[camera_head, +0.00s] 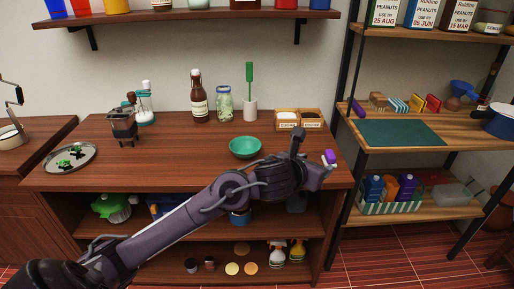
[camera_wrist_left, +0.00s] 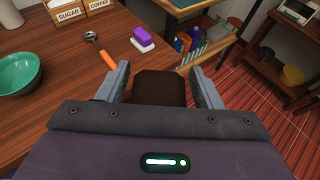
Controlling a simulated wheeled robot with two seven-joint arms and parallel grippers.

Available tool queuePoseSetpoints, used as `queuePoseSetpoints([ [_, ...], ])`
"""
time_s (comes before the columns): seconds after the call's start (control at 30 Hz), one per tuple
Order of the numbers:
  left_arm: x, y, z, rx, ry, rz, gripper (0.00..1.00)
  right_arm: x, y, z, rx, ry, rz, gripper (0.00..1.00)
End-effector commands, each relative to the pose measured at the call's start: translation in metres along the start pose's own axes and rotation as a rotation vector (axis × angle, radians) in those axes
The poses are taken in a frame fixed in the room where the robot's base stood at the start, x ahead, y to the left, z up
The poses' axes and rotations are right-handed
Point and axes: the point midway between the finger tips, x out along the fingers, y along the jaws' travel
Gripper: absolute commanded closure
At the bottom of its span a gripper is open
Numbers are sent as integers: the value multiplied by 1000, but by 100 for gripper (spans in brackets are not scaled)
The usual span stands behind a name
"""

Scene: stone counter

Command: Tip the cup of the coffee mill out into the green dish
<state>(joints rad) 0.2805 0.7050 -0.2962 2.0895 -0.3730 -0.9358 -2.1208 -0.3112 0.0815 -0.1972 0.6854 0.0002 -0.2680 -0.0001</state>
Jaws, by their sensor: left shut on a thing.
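The green dish (camera_head: 245,147) stands on the wooden counter, left of my gripper; it also shows at the left edge of the left wrist view (camera_wrist_left: 18,76). The coffee mill (camera_head: 123,126) stands on the counter at the left. My left gripper (camera_head: 317,175) is at the counter's right front edge, right of the dish. In the left wrist view its fingers (camera_wrist_left: 163,80) are shut on a dark brown block-like thing (camera_wrist_left: 160,88), which looks like the mill's cup. Its inside is not seen. My right gripper is in neither view.
A purple and white sponge (camera_wrist_left: 142,40) and a spoon with an orange handle (camera_wrist_left: 103,53) lie near my left gripper. Sugar and coffee boxes (camera_head: 299,119), a sauce bottle (camera_head: 199,97) and a jar (camera_head: 224,104) line the back. A tray (camera_head: 69,157) lies far left. Counter is clear left of the dish.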

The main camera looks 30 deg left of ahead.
Motion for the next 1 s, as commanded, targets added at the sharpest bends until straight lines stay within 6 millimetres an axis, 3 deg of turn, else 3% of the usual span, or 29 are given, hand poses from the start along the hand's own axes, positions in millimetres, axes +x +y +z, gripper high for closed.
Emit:
queuePoseSetpoints([
  [0.03,20,18,-16,8,4,6,64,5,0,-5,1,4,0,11],
  [0.2,62,78,-48,7,1,11,64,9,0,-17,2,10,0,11],
  [0.4,82,148,-69,-5,-3,28,64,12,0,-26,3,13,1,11],
  [0.5,85,170,-73,-9,-4,33,64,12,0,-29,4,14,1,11],
  [0.7,86,189,-76,-15,-4,36,64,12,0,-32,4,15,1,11],
  [1.0,86,187,-75,-20,-4,32,64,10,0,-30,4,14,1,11],
])
